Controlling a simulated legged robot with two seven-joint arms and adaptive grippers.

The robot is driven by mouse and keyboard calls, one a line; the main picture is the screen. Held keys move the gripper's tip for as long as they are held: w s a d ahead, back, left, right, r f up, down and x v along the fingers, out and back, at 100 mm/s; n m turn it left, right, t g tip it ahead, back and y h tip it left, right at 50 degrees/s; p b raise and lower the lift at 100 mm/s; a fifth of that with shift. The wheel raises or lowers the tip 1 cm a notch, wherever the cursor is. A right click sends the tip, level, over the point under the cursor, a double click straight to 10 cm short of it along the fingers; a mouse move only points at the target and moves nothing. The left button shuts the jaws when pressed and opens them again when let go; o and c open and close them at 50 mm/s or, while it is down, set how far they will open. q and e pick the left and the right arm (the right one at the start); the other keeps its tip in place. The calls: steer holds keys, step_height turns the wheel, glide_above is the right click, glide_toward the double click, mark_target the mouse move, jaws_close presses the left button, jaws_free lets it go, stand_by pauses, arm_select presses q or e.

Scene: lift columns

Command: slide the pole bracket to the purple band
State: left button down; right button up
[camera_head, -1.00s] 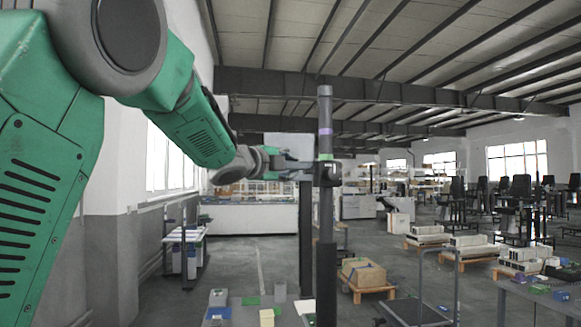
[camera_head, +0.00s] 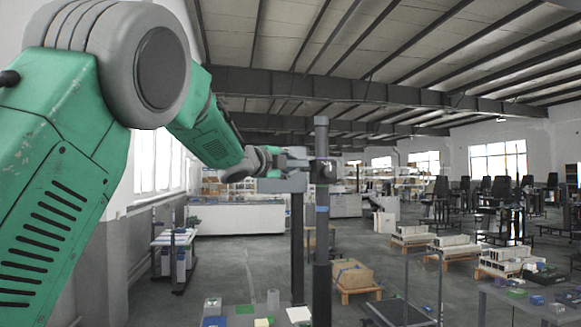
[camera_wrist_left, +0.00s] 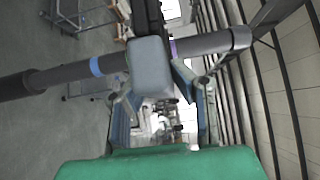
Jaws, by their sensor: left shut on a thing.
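The dark upright pole (camera_head: 321,240) stands right of centre in the head view, its lighter tip at the top. The dark pole bracket (camera_head: 324,171) sits around its upper part. The purple band (camera_head: 321,157) shows as a thin strip right at the bracket's top edge; it also shows close beside the bracket's grey block (camera_wrist_left: 150,65) in the left wrist view (camera_wrist_left: 173,48). A blue band (camera_head: 321,209) is on the pole below the bracket. My left gripper (camera_head: 298,174) is shut on the bracket from the left. My right gripper is not in view.
A second dark column (camera_head: 297,240) stands just left of the pole. A table with small blocks (camera_head: 240,318) is at the bottom. A cardboard box on a pallet (camera_head: 352,275) and a trolley (camera_head: 400,312) stand right of the pole. Open floor lies to the left.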

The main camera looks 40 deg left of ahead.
arm_select(q)
steer(key=c, duration=1.4)
jaws_free()
steer(key=shift+a, duration=0.1)
steer(key=shift+s+f, duration=0.1)
steer(key=shift+s, duration=0.25)
steer(key=s, duration=1.1)
steer(key=shift+d, duration=0.45)
